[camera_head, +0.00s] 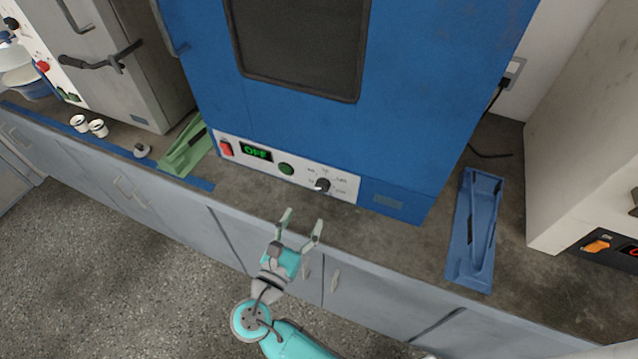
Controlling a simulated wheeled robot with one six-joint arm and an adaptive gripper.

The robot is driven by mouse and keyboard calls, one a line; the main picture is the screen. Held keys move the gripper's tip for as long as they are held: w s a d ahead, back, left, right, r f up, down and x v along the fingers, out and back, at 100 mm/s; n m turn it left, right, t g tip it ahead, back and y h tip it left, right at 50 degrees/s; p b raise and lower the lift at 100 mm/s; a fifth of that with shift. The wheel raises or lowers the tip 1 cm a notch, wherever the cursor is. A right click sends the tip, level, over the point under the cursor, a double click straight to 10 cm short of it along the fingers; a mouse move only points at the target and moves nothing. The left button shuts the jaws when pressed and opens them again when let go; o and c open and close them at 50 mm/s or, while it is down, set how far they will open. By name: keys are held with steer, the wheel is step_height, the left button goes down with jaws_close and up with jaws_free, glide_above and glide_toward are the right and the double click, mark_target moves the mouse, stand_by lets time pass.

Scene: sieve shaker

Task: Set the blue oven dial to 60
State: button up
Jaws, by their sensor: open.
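The blue oven (410,110) stands on the counter with a white control panel along its lower front. Its dial (322,185) is a black knob at the right part of the panel, ringed by small marks too small to read. The panel display (256,152) shows green "OFF". A red switch (226,148) and a green button (286,169) sit on the same panel. My gripper (303,222) is open and empty, with its fingers apart. In the picture it is below the dial, clear of it, near the counter's front edge.
A green tool-like holder (186,150) lies left of the oven and a blue one (474,230) lies right of it. A grey oven (120,75) stands at the left, with two small white cups (90,126) in front. Another machine (585,150) stands at the right.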

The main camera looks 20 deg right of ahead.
mark_target(321, 188)
steer(key=x, duration=1)
steer(key=shift+w+d+f, duration=0.1)
steer(key=shift+d, duration=0.1)
steer(key=c, duration=1.1)
